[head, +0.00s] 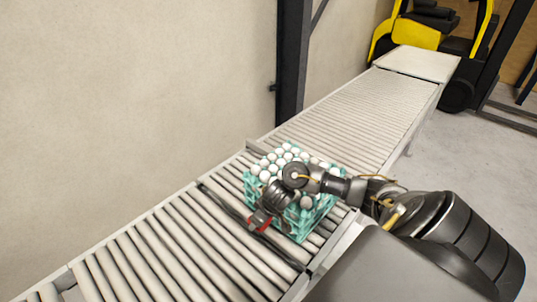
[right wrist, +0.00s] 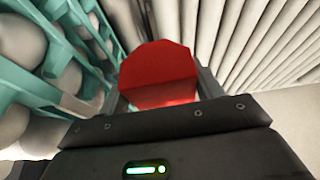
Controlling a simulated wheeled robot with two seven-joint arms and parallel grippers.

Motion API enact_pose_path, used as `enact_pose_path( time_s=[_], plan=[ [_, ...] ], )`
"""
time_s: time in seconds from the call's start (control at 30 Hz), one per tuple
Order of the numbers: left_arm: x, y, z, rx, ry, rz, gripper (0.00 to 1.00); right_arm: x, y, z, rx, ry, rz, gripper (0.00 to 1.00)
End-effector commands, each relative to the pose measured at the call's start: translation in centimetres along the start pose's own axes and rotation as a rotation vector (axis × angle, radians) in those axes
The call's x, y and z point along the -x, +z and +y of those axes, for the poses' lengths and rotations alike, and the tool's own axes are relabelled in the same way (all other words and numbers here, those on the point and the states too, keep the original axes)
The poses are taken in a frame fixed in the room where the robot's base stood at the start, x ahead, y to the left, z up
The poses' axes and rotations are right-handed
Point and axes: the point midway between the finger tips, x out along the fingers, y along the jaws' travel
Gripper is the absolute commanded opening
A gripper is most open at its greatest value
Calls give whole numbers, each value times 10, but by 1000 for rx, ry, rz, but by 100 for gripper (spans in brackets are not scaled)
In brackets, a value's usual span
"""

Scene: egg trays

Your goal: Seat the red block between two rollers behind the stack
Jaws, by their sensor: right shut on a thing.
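The red block (head: 259,224) shows only in part beneath my right gripper in the head view. In the right wrist view the red block (right wrist: 157,70) sits between the fingers of my right gripper (right wrist: 158,95), which is shut on it. The stack (head: 299,235) of teal egg trays with white eggs stands on the roller conveyor. The block is just left of and close to the stack. Its trays (right wrist: 100,60) fill the left of the right wrist view. I cannot tell whether the block touches the rollers (right wrist: 245,40). My left gripper is not in view.
A dark bar (head: 225,203) crosses the conveyor left of the stack, close to the block. The bare rollers (head: 150,255) farther left are clear, as are those beyond the stack (head: 345,122). A wall runs along the conveyor's far side. A yellow vehicle (head: 405,35) stands at the back.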

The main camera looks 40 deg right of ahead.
Motion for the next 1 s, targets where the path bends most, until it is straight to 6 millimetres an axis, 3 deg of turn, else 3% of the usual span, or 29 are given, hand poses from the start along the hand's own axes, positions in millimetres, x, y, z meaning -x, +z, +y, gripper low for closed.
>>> enact_pose_path(
  time_s=[0.2, 0.57, 1.0],
  plan=[
    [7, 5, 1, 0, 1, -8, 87, -2, 19, 18, -47, 16, 1, 34],
    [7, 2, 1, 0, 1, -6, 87, -6, 24, 21, -54, 18, 2, 34],
    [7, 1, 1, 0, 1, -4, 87, -43, 39, 20, -55, 17, 1, 34]
  ],
)
